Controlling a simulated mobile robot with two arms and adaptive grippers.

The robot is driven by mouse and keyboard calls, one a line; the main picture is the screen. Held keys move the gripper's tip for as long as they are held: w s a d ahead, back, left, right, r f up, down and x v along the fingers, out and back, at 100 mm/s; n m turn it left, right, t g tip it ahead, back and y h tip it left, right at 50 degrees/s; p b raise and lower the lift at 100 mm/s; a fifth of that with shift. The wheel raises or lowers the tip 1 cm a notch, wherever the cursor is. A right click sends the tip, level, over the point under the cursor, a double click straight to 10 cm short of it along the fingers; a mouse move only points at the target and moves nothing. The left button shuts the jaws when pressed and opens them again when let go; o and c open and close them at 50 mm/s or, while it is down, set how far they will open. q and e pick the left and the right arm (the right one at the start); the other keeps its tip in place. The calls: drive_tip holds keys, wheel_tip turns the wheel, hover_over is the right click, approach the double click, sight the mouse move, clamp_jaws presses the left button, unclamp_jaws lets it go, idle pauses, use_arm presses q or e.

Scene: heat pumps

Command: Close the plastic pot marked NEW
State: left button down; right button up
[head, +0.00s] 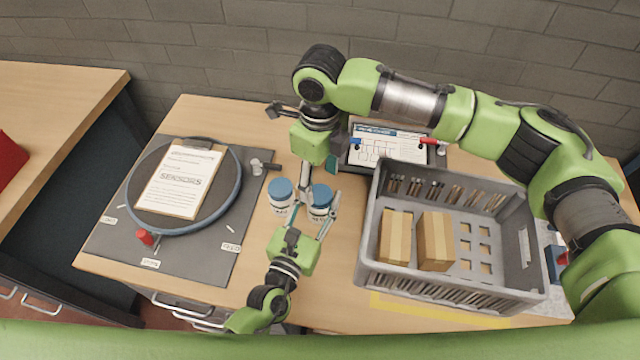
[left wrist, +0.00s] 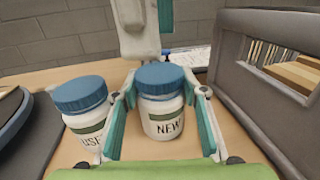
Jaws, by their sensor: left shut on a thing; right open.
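The plastic pot marked NEW (left wrist: 162,122) is white with a green band and stands upright on the table. Its blue lid (left wrist: 160,78) sits on top; I cannot tell whether it is screwed down. The pot also shows in the head view (head: 320,204). My left gripper (head: 312,210) is shut around the pot's sides, with a teal-padded finger on each side in the left wrist view. My right gripper (head: 319,178) is open, pointing down just above and behind the lid; its lower end partly covers the pot in the head view.
A second blue-lidded pot (head: 281,195), its label partly hidden, stands close on the left. A grey crate (head: 366,245) with cardboard boxes is close on the right. A clipboard (head: 180,182) lies on a round turntable at left. A tablet-like board (head: 388,147) lies behind.

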sight(320, 194)
drive_tip(key=shift+c, duration=0.4)
wheel_tip(320, 194, up, 4)
drive_tip(key=m, duration=0.4)
drive_tip(key=shift+w, duration=0.1)
drive_tip(key=shift+f, duration=3.95)
drive_tip(key=c, duration=1.2)
drive_tip(key=o, duration=1.3)
